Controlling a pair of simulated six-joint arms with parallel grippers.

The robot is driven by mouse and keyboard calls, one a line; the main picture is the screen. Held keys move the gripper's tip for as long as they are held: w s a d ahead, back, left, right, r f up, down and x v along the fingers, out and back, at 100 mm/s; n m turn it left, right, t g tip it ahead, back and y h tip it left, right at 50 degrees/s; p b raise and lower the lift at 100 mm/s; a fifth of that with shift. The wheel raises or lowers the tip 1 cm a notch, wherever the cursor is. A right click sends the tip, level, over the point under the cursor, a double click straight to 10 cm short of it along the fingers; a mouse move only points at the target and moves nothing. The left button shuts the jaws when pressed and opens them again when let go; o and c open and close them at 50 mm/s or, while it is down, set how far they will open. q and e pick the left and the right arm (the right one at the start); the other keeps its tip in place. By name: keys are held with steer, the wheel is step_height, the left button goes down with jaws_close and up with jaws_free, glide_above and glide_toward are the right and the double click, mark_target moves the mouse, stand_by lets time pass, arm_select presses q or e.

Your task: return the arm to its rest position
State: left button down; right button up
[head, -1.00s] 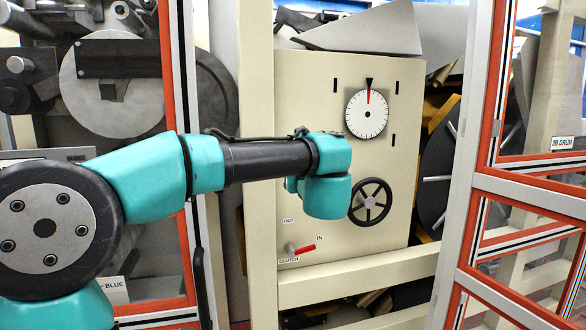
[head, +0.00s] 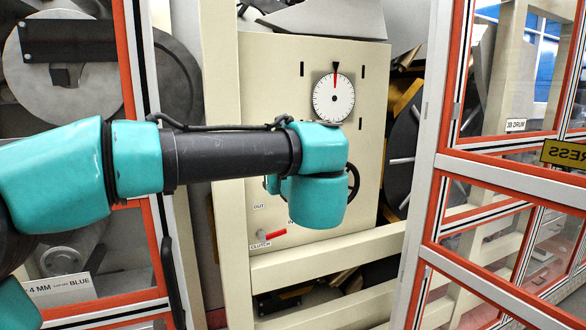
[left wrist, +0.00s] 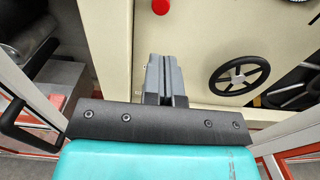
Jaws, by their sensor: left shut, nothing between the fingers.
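My left arm (head: 235,157) crosses the head view from the left, in front of a cream panel (head: 275,85). Its wrist hides the gripper there. In the left wrist view my left gripper (left wrist: 163,62) is shut and empty, with the panel behind it. The black handwheel (left wrist: 240,74) is right of the gripper, apart from it; in the head view the wrist covers most of it. A red knob (left wrist: 161,6) shows at the top of the wrist view. My right gripper is in neither view.
The dial (head: 334,97) has its red needle pointing up. The red clutch lever (head: 272,234) points towards the partly hidden IN label.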

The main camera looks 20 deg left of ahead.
arm_select(q)
steer(key=w+d+f+m+t+h, duration=0.1)
steer(key=w+f+m+h, duration=0.4)
steer(key=f+m, duration=0.75)
steer(key=w+d+f+m+t+h, duration=0.1)
steer(key=w+d+f+m+h, duration=0.15)
steer(key=w+f+m, duration=0.95)
steer(key=s+f+m+g+h, duration=0.25)
steer(key=s+f, duration=0.25)
steer(key=f, duration=0.7)
steer(key=s+f+m+g+h, duration=0.15)
steer(key=s+f+m, duration=0.3)
steer(key=f, duration=0.75)
steer(key=s+d+f+m+g+h, duration=0.1)
steer(key=s+f+m+g+h, duration=0.4)
steer(key=s+f, duration=1.7)
steer(key=s+m+g, duration=0.2)
steer(key=m+g, duration=0.2)
steer(key=m, duration=0.3)
steer(key=shift+d+g, duration=0.3)
steer(key=shift+g, duration=0.1)
steer(key=c, duration=1.8)
jaws_free()
steer(key=shift+c, duration=0.2)
